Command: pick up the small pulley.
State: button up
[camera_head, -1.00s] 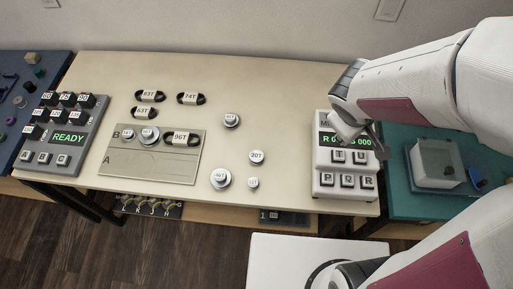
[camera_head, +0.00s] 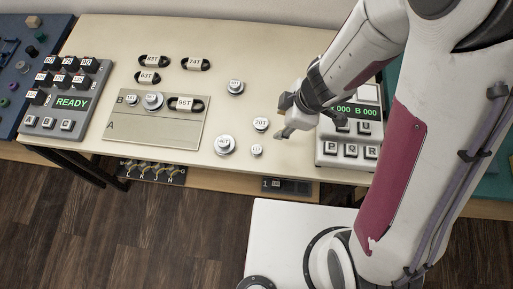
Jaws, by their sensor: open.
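Several silver pulleys with white labels lie loose on the beige table. The smallest pulley (camera_head: 257,150) is near the front edge, its label too small to read. A 20T pulley (camera_head: 261,124) lies just behind it, a larger pulley (camera_head: 225,146) to its left, and another pulley (camera_head: 235,87) farther back. My gripper (camera_head: 282,118) is open and empty, its fingers pointing left, just right of the 20T pulley and apart from it. Its height above the table is hard to tell.
A grey board (camera_head: 150,136) marked A and B holds two pulleys and a 96T belt. More belts (camera_head: 195,64) lie behind it. A READY keypad box (camera_head: 66,122) stands at left. A white keypad device (camera_head: 345,160) stands right, partly hidden by my arm. The table's middle is clear.

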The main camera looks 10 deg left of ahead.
jog(key=n+g+y, duration=0.1)
jog(key=g, duration=0.1)
send_near(257, 149)
jog(key=shift+a+f+y, duration=0.2)
jog(key=shift+f+y, duration=0.1)
jog(key=shift+w+f, duration=0.1)
jog(key=shift+x, duration=1.2)
jog(key=shift+f, duration=0.2)
jog(key=shift+x, duration=2.4)
